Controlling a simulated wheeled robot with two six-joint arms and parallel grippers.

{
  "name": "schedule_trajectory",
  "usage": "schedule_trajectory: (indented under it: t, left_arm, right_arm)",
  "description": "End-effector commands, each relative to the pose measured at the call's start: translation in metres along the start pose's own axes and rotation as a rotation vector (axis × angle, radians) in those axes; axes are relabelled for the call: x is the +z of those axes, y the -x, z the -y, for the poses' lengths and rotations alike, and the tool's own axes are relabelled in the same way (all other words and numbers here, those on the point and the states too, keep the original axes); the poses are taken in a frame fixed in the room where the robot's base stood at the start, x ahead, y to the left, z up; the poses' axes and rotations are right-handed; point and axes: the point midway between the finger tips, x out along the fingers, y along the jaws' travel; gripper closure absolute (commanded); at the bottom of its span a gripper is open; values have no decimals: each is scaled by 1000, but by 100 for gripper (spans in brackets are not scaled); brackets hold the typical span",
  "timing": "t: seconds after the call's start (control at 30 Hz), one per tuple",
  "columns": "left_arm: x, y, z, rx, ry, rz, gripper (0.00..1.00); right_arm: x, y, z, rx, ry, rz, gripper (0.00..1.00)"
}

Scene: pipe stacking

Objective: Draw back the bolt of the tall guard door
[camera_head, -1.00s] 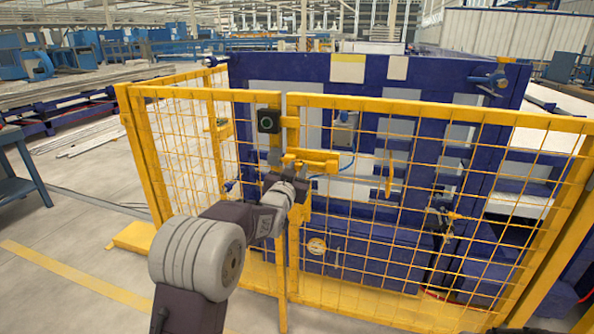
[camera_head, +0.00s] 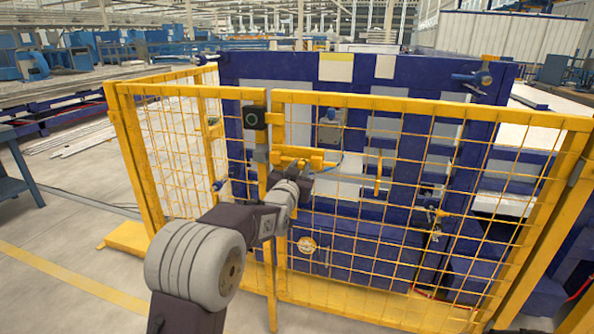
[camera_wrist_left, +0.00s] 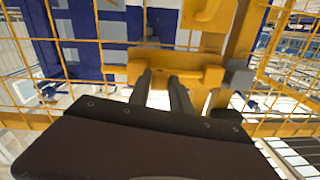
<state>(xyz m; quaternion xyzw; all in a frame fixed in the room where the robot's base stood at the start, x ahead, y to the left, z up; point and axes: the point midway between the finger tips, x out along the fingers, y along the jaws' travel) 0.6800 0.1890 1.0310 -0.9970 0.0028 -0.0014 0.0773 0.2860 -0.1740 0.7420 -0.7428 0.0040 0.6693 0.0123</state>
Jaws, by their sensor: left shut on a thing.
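The tall guard door (camera_head: 420,103) is a yellow frame with wire mesh, standing closed beside the yellow post at its left. Its yellow bolt (camera_head: 290,151) lies level across the door's left edge; it also shows in the wrist view (camera_wrist_left: 205,75). A grey block (camera_head: 262,156) sits on the post side of the bolt, also in the wrist view (camera_wrist_left: 238,75). My left gripper (camera_head: 299,176) reaches the bolt from the front. Its two dark fingers (camera_wrist_left: 163,82) are shut on the bolt's handle, which they mostly hide. My right gripper is out of view.
A black switch box (camera_head: 254,117) with a green ring sits on the post above the bolt. A dark blue machine (camera_head: 300,70) stands behind the mesh. A blue bench (camera_head: 22,175) is at the far left. The floor (camera_head: 80,240) in front of the left fence is clear.

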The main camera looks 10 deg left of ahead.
Motion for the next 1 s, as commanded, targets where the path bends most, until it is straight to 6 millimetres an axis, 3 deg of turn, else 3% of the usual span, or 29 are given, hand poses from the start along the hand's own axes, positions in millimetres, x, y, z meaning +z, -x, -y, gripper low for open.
schedule_trajectory:
  t: [0.03, 0.07, 0.13, 0.53, 1.0]
  left_arm:
    - [1, 0, -1, 1, 1, 3, 100]
    - [1, 0, 0, 1, 1, 3, 72]
    - [1, 0, 0, 0, 1, 3, 53]
    - [1, 7, 2, -3, 3, 3, 53]
    - [1, 86, 0, -1, 3, 3, 53]
  right_arm:
    - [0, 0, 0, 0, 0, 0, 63]
    - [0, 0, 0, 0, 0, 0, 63]
    - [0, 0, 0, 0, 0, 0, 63]
    - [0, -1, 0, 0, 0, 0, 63]
    - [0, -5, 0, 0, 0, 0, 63]
